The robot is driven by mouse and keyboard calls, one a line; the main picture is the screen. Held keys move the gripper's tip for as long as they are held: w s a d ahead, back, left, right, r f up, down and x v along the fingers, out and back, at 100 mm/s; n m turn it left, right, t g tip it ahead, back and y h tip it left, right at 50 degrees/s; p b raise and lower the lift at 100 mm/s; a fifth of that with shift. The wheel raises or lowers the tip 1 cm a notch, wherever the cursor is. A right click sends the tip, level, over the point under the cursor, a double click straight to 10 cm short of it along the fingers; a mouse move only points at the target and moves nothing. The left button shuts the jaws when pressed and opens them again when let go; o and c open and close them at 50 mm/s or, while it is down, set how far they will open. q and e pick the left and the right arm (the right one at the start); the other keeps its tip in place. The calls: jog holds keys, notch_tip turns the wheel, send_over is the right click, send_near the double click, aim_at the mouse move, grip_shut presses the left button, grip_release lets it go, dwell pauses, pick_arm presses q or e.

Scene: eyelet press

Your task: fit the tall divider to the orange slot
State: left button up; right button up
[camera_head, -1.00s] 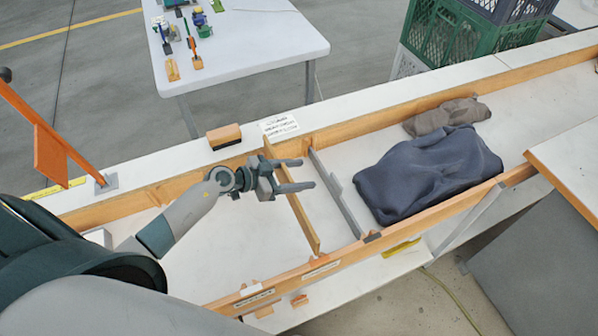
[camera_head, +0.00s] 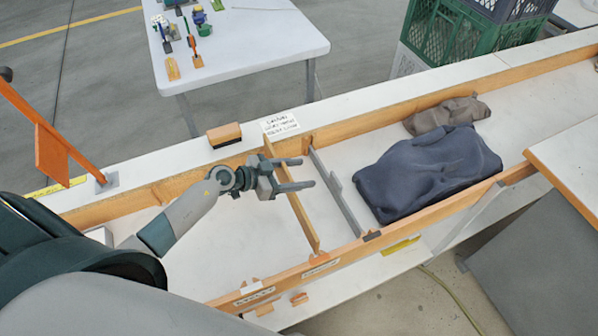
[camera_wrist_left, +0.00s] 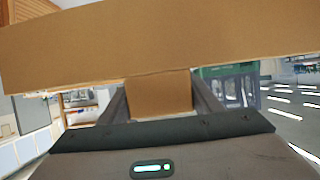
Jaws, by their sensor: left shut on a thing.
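The tall divider (camera_head: 300,212) is a long tan board that spans the white trough from the back rail to the front rail. My left gripper (camera_head: 307,173) is shut on it near its far half, above the trough. In the left wrist view the board (camera_wrist_left: 170,45) crosses the top, and its tab (camera_wrist_left: 160,95) sits between the fingers. An orange bit (camera_head: 321,256) shows at that near end. I cannot tell whether the divider is seated in a slot. My right gripper is not in view.
A grey divider (camera_head: 336,192) stands to the right in the trough. Beyond it lie a dark blue cloth bundle (camera_head: 428,178) and a grey-brown one (camera_head: 447,115). A wooden block (camera_head: 224,135) sits on the back ledge. The trough floor left of the divider is clear.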

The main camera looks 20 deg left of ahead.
pick_arm(q)
jog(key=p, duration=0.3)
dwell(2.5)
jog(key=shift+f, duration=0.4)
dwell(2.5)
jog(key=shift+f+b, duration=1.05)
jog(key=shift+f, duration=0.9)
dwell(0.5)
